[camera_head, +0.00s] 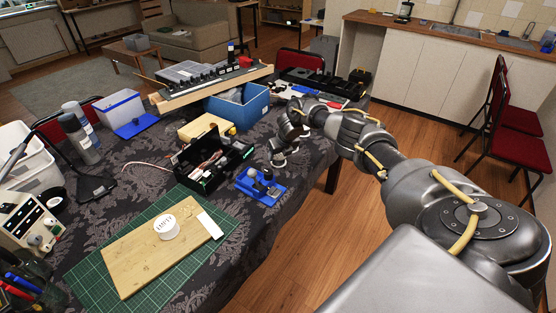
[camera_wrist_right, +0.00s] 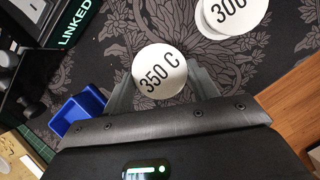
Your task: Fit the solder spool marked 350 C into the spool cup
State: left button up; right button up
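The solder spool marked 350 C (camera_wrist_right: 159,72) is a white disc between the fingertips of my right gripper (camera_wrist_right: 162,88) in the right wrist view. A finger sits against each side of it, and the gripper looks shut on it. In the head view my right gripper (camera_head: 280,153) is low over the table's right part, just beyond a blue holder (camera_head: 262,190). My left gripper is out of view.
Another white spool marked 300 (camera_wrist_right: 233,14) lies at the top of the wrist view. An open black case (camera_head: 214,160) stands left of my gripper. A wooden board (camera_head: 140,255) on a green mat bears a white round piece (camera_head: 166,227). The table's right edge is close.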

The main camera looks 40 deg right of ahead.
aim_at(280, 156)
jog(key=c, duration=0.4)
jog(key=shift+w+r, duration=0.1)
jog(key=shift+r, duration=0.45)
notch_tip(280, 156, up, 2)
jog(key=shift+r, duration=0.2)
jog(key=s+r+b, duration=0.1)
jog(key=s+r, duration=0.8)
jog(key=s, duration=0.5)
jog(key=shift+r, duration=0.25)
